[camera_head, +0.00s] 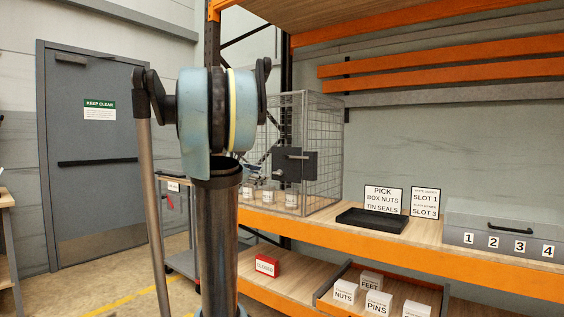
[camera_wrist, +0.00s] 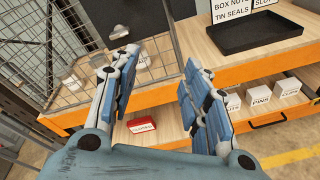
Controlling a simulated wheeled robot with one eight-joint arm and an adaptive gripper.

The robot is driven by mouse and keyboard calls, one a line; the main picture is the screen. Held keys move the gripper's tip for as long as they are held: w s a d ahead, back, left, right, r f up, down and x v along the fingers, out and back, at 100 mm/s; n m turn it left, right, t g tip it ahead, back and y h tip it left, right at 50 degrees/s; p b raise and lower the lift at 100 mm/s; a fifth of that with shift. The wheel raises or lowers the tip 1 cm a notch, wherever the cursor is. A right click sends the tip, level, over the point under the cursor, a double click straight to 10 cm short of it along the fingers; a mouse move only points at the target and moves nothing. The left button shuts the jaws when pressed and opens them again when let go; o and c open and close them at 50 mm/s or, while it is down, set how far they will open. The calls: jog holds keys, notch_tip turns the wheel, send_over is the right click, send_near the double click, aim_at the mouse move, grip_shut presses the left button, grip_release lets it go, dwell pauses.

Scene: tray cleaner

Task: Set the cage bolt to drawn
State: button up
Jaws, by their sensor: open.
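The wire cage (camera_head: 322,150) stands on the upper shelf, and part of it shows at the upper left of the wrist view (camera_wrist: 60,20). A dark plate (camera_head: 281,164) on its front carries the pale metal cage bolt (camera_head: 297,157). In the wrist view the bolt's knob (camera_wrist: 120,31) shows near the top, beyond the left finger. I cannot tell the bolt's position. My gripper (camera_wrist: 160,68) is open and empty in front of the cage, apart from the bolt. It does not show in the head view, where my arm covers part of the cage.
Several labelled white containers (camera_head: 291,198) stand inside the cage. A black tray (camera_head: 371,220), signs (camera_head: 384,199) and a grey numbered case (camera_head: 503,225) share the shelf.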

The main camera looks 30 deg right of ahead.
jog(key=w+d+r+n+h, duration=0.2)
jog(key=w+d+r+n, duration=0.2)
jog(key=w+r, duration=0.1)
send_near(283, 158)
jog(key=shift+t, duration=0.4)
jog(key=x, duration=1)
jog(key=shift+s+d+f, duration=0.1)
jog(key=shift+s+d, duration=0.05)
jog(key=shift+d, duration=0.05)
